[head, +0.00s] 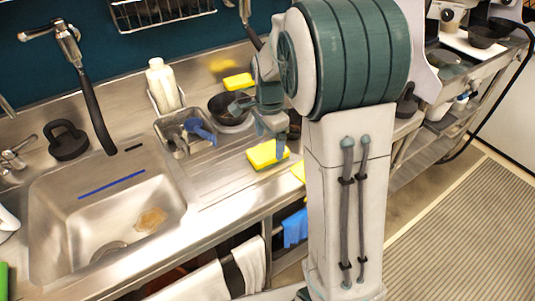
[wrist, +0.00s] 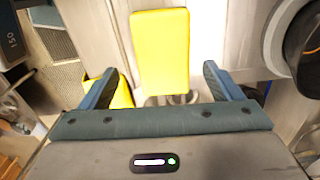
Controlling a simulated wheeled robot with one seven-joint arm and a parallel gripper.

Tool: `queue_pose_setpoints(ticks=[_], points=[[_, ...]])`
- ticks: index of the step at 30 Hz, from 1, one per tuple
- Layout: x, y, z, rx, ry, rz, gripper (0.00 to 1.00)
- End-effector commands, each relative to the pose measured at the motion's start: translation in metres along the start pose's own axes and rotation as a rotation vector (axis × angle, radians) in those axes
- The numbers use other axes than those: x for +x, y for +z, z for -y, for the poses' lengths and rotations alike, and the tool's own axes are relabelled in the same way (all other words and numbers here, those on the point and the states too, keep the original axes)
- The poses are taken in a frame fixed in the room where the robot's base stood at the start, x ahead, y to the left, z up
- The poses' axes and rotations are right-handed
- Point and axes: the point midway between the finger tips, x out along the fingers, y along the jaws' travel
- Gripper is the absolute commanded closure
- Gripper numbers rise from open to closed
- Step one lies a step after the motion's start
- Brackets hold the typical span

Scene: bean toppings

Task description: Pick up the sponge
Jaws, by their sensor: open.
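A yellow sponge (head: 267,156) lies on the steel drainboard near its front edge, right of the sink. My gripper (head: 273,128) is open just above it and covers part of it in the head view. In the wrist view the sponge (wrist: 160,45) lies upright in the picture between and beyond the two spread fingers of my gripper (wrist: 158,75). Neither finger visibly touches it. A second yellow sponge (head: 238,82) lies at the back of the counter.
A dark bowl (head: 228,107) and a steel caddy with a blue-handled brush (head: 200,130) stand behind the sponge. The sink (head: 110,205) is to the left. A blue cloth (head: 295,228) hangs below the counter.

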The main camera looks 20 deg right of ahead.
Motion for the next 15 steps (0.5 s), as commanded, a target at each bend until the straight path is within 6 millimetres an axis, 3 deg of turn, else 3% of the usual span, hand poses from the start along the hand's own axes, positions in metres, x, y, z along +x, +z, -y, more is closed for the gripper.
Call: queue_pose_setpoints(ticks=[9,15], points=[[0.043,0.002,0.003,0.001,0.003,0.000,0.15],[0.047,0.002,0.003,0.000,0.000,-0.001,0.15]])
